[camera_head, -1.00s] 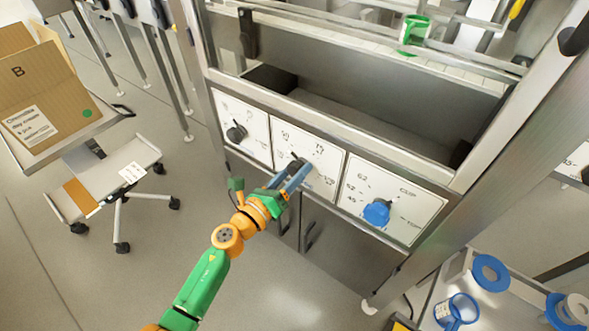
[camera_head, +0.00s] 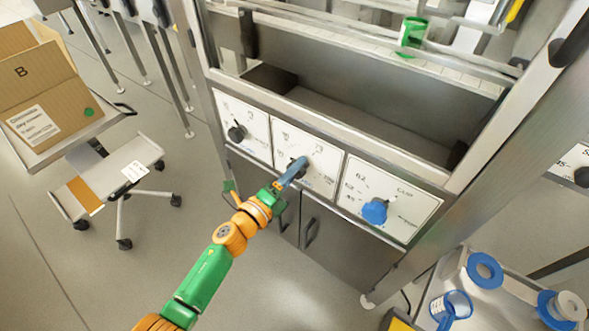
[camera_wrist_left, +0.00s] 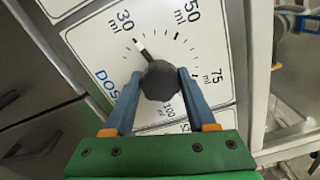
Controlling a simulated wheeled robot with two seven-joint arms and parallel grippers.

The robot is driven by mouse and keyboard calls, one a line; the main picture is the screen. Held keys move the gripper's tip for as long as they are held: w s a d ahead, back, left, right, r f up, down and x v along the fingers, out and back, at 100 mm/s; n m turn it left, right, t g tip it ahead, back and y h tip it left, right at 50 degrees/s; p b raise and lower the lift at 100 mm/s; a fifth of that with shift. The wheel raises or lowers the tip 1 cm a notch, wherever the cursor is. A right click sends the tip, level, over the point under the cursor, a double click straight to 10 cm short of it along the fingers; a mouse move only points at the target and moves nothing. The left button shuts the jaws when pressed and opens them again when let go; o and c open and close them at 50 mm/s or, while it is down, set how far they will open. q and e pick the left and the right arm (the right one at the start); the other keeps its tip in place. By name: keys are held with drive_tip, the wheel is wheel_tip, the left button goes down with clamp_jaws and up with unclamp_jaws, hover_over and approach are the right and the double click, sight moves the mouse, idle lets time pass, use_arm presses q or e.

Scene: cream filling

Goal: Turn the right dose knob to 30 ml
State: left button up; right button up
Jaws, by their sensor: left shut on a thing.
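The black dose knob (camera_wrist_left: 159,80) is on a white dial panel marked 30, 50, 75 and 100 ml. In the head view this is the middle panel (camera_head: 321,178), and my gripper mostly covers the knob. My left gripper (camera_wrist_left: 158,82) is shut on the knob, one blue finger on each side. It also shows in the head view (camera_head: 298,165), with its fingers nearly overlapping. My right gripper is not in view.
A panel with a black knob (camera_head: 237,133) is to the left, and one with a blue knob (camera_head: 375,211) to the right. Cabinet handles (camera_head: 311,232) are below. A cart holds a cardboard box (camera_head: 40,85). Blue-rimmed items (camera_head: 485,271) stand at lower right.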

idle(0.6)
use_arm(q)
drive_tip(key=o, duration=1.4)
drive_tip(key=shift+c, duration=0.2)
drive_tip(key=shift+s, duration=0.1)
drive_tip(key=v, duration=0.7)
drive_tip(key=shift+p, duration=0.45)
drive_tip(key=shift+a, duration=0.1)
